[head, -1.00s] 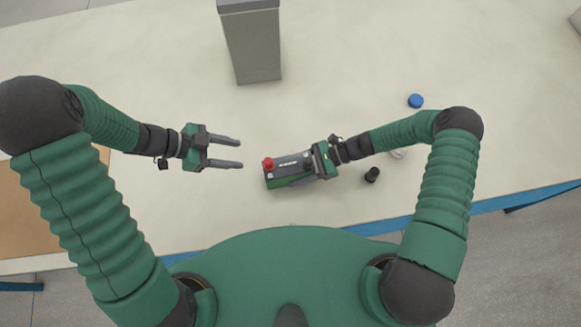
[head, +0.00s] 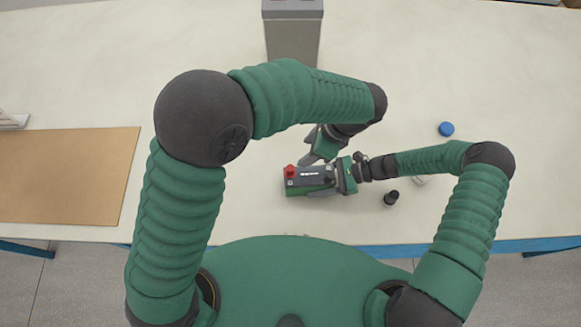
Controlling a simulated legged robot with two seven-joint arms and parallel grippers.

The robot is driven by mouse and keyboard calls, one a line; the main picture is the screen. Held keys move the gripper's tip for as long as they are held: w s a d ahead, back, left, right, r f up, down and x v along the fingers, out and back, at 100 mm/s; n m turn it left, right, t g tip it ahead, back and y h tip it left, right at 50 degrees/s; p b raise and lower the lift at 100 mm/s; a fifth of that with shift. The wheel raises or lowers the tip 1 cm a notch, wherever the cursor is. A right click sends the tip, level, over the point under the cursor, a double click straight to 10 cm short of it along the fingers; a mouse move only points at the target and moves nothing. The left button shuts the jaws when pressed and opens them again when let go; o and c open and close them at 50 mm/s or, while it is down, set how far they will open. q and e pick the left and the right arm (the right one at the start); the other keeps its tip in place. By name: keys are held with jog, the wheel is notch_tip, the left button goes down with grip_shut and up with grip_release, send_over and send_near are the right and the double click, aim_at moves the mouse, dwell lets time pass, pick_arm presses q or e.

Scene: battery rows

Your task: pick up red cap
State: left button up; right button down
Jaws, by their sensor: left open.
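The red cap (head: 290,171) sits on the left end of the top of a dark and green battery (head: 312,182), with a black cap (head: 330,180) at the other end. My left gripper (head: 312,155) points down just beyond the battery's far edge, up and right of the red cap. It is open and apart from the cap; my own forearm and wrist partly cover it. My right gripper (head: 345,177) is closed around the battery's right end, its fingertips mostly hidden.
A loose blue cap (head: 446,129), black cap (head: 391,197) and pale cap (head: 420,180) lie to the right. A tall grey bin (head: 292,38) stands at the back. A brown board (head: 70,178) lies at left on the pale table (head: 480,70).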

aim_at(291, 167)
pick_arm(q)
jog(key=x, duration=0.8)
jog(key=s+x, duration=0.1)
jog(key=x, duration=0.2)
jog(key=shift+w+f, duration=0.1)
jog(key=shift+f, duration=0.4)
jog(key=shift+c, duration=0.4)
grip_shut()
